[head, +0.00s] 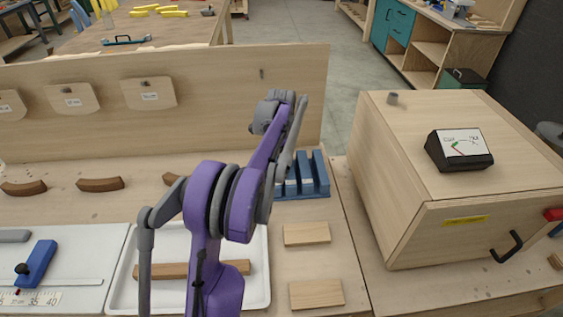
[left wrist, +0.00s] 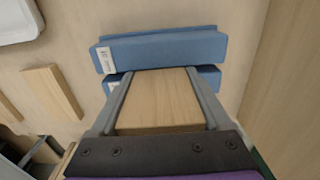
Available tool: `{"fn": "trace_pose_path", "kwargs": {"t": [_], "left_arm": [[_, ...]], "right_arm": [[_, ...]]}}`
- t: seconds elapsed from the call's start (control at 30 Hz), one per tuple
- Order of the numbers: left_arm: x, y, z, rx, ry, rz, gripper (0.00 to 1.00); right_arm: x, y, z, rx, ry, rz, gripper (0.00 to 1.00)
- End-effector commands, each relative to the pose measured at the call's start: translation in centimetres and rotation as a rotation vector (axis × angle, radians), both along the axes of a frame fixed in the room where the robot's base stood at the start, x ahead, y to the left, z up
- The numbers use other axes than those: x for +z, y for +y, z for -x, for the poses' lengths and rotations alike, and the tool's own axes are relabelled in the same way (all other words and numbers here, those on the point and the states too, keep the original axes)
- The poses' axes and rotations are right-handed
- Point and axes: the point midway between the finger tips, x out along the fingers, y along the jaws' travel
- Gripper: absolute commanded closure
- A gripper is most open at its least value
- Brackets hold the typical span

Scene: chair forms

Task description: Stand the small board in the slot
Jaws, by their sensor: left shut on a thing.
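The small board (left wrist: 160,102) is pale wood and sits between the two grey fingers of my left gripper (left wrist: 158,76), which is shut on it. The blue slotted rack (head: 318,174) stands on the bench beyond my left arm, which hides part of it in the head view. In the left wrist view the rack's blue bars (left wrist: 165,50) lie just past the board's far end. The board overlaps one bar in that picture; I cannot tell whether it is inside a slot. My left fingers and the held board are hidden in the head view. My right gripper is not in view.
Two loose wooden boards (head: 306,234) (head: 316,293) lie before the rack. A white tray (head: 262,285) with a wooden bar is left of them. A wooden cabinet (head: 400,205) stands close on the right, and an upright back panel (head: 215,110) rises behind.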

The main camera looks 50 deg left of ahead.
Motion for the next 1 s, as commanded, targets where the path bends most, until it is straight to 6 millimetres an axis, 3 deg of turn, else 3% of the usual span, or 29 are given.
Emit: {"fn": "trace_pose_path", "kwargs": {"t": [0.03, 0.17, 0.2, 0.3, 0.47, 0.57, 1.0], "left_arm": [[-1.3, -0.5, 0.2, -0.003, 0.011, 0.01, 0.75], [-1.4, -0.5, 0.2, -0.004, 0.012, 0.011, 0.75], [-1.4, -0.5, 0.2, -0.004, 0.012, 0.011, 0.16], [-1.5, -0.6, 0.2, -0.004, 0.012, 0.011, 0.0], [-1.1, -0.6, 0.2, -0.005, 0.011, 0.012, 0.0], [0.1, -0.7, 0.2, -0.005, 0.01, 0.011, 0.0], [9.4, -0.5, 0.3, 0.0, -0.003, -0.002, 0.0]], "right_arm": [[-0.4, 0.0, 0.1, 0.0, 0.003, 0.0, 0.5], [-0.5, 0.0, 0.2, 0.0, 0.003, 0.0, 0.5], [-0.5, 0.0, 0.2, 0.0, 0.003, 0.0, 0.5], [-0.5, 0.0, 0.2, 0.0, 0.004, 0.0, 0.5], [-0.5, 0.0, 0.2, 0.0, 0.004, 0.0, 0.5], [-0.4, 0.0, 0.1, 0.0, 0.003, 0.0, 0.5], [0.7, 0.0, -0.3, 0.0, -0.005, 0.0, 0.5]]}}
